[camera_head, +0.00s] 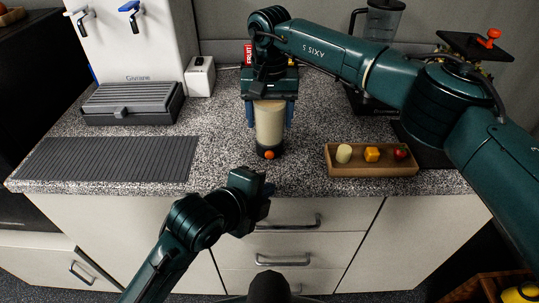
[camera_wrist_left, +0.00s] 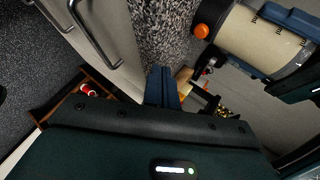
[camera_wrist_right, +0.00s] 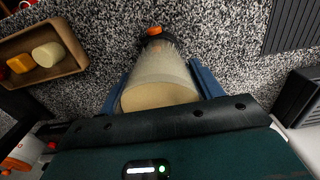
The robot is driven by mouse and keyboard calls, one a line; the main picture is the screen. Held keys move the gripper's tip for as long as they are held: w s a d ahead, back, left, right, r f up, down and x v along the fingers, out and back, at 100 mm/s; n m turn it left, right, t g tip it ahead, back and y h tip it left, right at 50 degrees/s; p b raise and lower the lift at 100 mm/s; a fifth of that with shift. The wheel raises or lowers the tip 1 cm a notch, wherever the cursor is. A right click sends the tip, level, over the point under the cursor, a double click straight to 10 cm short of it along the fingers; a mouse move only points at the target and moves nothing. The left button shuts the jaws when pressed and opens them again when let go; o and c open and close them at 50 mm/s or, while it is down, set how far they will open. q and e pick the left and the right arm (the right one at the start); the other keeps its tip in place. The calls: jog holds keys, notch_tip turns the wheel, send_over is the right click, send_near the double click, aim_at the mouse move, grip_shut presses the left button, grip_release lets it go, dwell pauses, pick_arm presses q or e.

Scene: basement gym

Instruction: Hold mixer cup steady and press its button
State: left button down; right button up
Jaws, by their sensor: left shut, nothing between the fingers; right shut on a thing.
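The mixer cup (camera_head: 269,124) stands upright on the speckled counter, with a clear body full of beige liquid and a dark base. Its orange button (camera_head: 269,155) is on the front of the base, and it also shows in the left wrist view (camera_wrist_left: 202,31). My right gripper (camera_head: 269,108) is shut on the cup from behind, its blue fingers on both sides, as the right wrist view (camera_wrist_right: 164,82) shows. My left gripper (camera_head: 266,190) is shut and empty, in front of the counter edge and below the button, apart from the cup. Its closed blue fingertips (camera_wrist_left: 161,72) show in the left wrist view.
A wooden tray (camera_head: 372,171) with several small food pieces lies right of the cup. A grey ribbed mat (camera_head: 105,160) lies left. A dispenser with a drip tray (camera_head: 130,103) and a small white box (camera_head: 200,76) stand at back left. A blender (camera_head: 380,20) stands at back right.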

pick_arm(q)
jog(key=shift+w, duration=3.15)
jog(key=shift+w, duration=0.1)
jog(key=shift+w, duration=0.3)
jog(key=shift+w, duration=0.5)
jog(key=shift+s, duration=0.95)
jog(key=shift+s, duration=2.5)
